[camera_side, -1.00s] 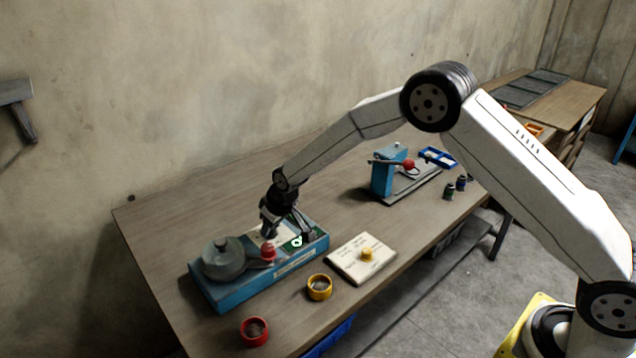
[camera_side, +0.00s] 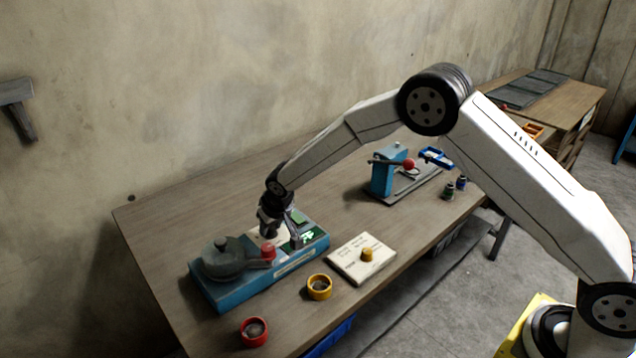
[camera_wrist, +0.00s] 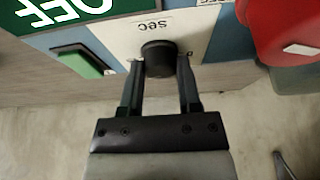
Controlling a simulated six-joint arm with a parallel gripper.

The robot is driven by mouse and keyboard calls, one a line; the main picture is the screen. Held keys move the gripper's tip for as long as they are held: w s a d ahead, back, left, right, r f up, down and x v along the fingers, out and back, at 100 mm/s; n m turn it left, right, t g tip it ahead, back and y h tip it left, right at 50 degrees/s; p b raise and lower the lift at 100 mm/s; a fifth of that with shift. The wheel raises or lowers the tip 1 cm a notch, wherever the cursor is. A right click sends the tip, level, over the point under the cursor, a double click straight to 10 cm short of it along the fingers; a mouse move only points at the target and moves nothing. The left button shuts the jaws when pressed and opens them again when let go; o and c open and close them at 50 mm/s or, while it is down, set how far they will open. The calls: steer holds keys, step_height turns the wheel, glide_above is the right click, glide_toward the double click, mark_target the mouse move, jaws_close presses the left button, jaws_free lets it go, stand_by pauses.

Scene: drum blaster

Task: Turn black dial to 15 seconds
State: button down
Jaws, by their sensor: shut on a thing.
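The black dial (camera_wrist: 158,58) sits on a white panel marked "sec" in the wrist view, where the lettering is upside down. My gripper (camera_wrist: 160,66) is shut on the dial, with one finger on each side of it. The dial's pointer and the number it faces cannot be made out. In the side view my gripper (camera_side: 282,238) is down over the right part of the blue blaster machine (camera_side: 235,290), and it hides the dial. A green display (camera_wrist: 62,10) reads "OFF" in the wrist view.
A green button (camera_wrist: 84,62) lies beside the dial panel. A red knob (camera_side: 268,251) and a grey lidded drum (camera_side: 222,258) are on the machine's left.

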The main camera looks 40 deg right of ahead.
mark_target(280, 242)
steer(key=shift+c, duration=1.5)
jaws_free()
steer(key=v, duration=0.8)
steer(key=s+d, duration=0.3)
steer(key=s, duration=0.6)
steer(key=s+d+r+g, duration=0.1)
steer(key=s+d, duration=0.3)
steer(key=s, duration=0.5)
steer(key=s+d+r, duration=0.1)
steer(key=s+d, duration=0.3)
steer(key=s, duration=0.6)
steer(key=shift+g, duration=0.4)
